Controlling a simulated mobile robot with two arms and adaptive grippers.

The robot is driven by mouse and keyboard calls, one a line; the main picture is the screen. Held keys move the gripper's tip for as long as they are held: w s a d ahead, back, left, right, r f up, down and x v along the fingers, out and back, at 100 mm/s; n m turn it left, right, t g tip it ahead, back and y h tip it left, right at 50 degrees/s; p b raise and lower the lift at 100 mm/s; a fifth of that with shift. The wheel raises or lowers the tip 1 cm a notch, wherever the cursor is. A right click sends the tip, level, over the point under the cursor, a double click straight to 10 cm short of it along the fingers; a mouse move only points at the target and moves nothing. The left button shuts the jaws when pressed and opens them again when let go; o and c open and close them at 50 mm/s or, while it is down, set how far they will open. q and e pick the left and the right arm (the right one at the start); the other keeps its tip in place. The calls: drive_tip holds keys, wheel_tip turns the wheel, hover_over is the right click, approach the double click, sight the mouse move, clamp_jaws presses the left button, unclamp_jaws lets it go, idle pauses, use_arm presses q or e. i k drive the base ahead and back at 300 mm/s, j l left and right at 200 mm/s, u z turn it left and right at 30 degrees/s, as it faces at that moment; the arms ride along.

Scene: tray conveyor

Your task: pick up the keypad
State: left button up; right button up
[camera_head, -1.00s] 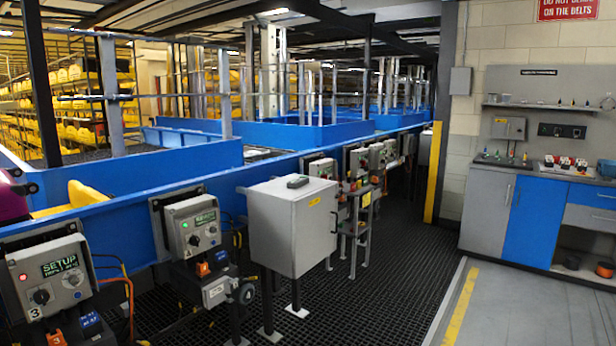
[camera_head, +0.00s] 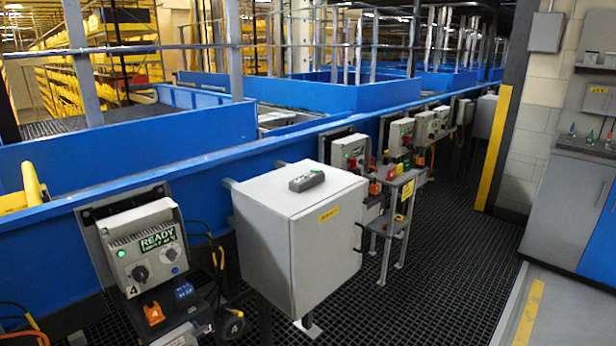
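The keypad (camera_head: 306,181) is a small dark grey-green handheld block. It lies flat on top of a light grey metal cabinet (camera_head: 288,249), near the middle of the head view. The cabinet stands on legs beside the blue conveyor and has a yellow label on its front. Neither of my grippers shows in the view.
A control box reading READY (camera_head: 152,245) is mounted on the blue conveyor wall (camera_head: 60,245) at the left. A small grey stand (camera_head: 396,212) with coloured items is right of the cabinet. Dark grating floor (camera_head: 440,255) is clear in front. A grey-blue workbench (camera_head: 572,210) stands at the right.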

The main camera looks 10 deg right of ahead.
sight(298, 185)
drive_tip(key=i+l+z, duration=0.1)
drive_tip(key=i, duration=0.2)
drive_tip(key=i+l+z, duration=0.15)
drive_tip(key=i+l+u, duration=0.2)
drive_tip(key=u, duration=0.2)
drive_tip(key=i+l+u, duration=0.2)
drive_tip(key=u, duration=0.2)
drive_tip(key=i+l+u, duration=0.1)
drive_tip(key=l+u, duration=0.3)
